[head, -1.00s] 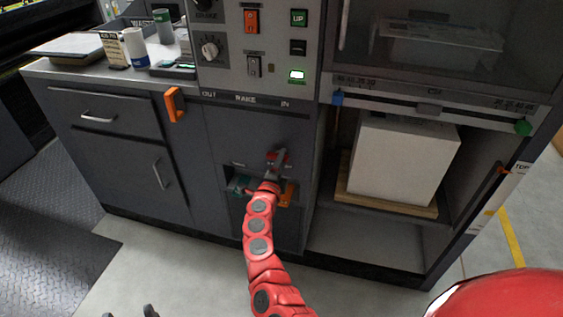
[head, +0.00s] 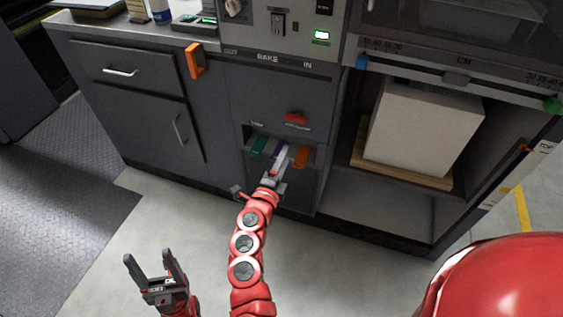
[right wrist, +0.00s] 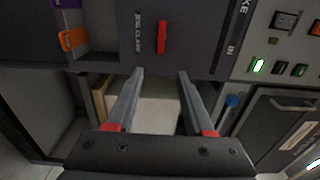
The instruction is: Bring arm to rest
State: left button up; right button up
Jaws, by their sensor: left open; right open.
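My right gripper (head: 260,172) is open, in front of the lower part of the grey cabinet (head: 225,110), just below an open slot holding teal (head: 258,145) and orange (head: 301,157) pieces. In the right wrist view its two fingers (right wrist: 160,74) are spread with nothing between them. A red handle (head: 296,118) sits on the panel above the slot, apart from the gripper; it also shows in the right wrist view (right wrist: 161,37). My left gripper (head: 152,262) is open and empty over the floor at lower left, its fingers pointing up.
A white block (head: 423,127) stands on a wooden board (head: 372,166) in the open bay at right. An orange handle (head: 194,61) sticks out from the cabinet front. The pale floor (head: 330,270) before the cabinet is clear.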

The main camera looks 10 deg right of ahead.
jog(key=shift+s+a, duration=0.4)
jog(key=shift+s, duration=0.2)
